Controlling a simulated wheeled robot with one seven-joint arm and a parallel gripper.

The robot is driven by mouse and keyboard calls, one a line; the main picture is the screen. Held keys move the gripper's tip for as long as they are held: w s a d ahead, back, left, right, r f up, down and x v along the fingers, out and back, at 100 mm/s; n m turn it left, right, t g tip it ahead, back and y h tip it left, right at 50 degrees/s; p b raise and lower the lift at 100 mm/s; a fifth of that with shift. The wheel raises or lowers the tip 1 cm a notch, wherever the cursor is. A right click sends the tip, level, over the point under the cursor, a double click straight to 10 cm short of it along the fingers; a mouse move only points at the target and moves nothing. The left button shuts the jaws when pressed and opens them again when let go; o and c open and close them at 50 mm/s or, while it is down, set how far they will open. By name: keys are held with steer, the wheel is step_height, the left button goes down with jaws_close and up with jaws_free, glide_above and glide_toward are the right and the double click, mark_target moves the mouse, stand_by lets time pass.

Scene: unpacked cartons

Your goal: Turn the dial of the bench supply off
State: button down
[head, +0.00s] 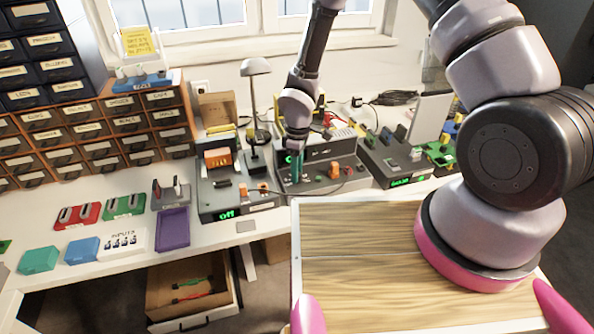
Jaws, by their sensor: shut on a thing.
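My gripper (297,172) points down at the front left of the middle grey instrument (318,185), which appears to be the bench supply. Its teal fingers are shut on a small part there, apparently the dial, which the fingers hide. An orange knob (335,168) stands to the right of the fingers on the same unit. A green display patch shows beside the gripper, partly covered and unreadable.
To the left, another grey unit (232,203) has a green display reading "Off". A further unit (398,172) with a green display stands to the right. Drawer cabinets (120,130) fill the left. An open drawer (190,290) juts out below the bench.

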stand_by(0.4)
steer(key=shift+c, duration=2.3)
jaws_free()
step_height(320, 180, up, 11)
steer(key=shift+w, duration=0.25)
steer(key=shift+d+f, duration=0.1)
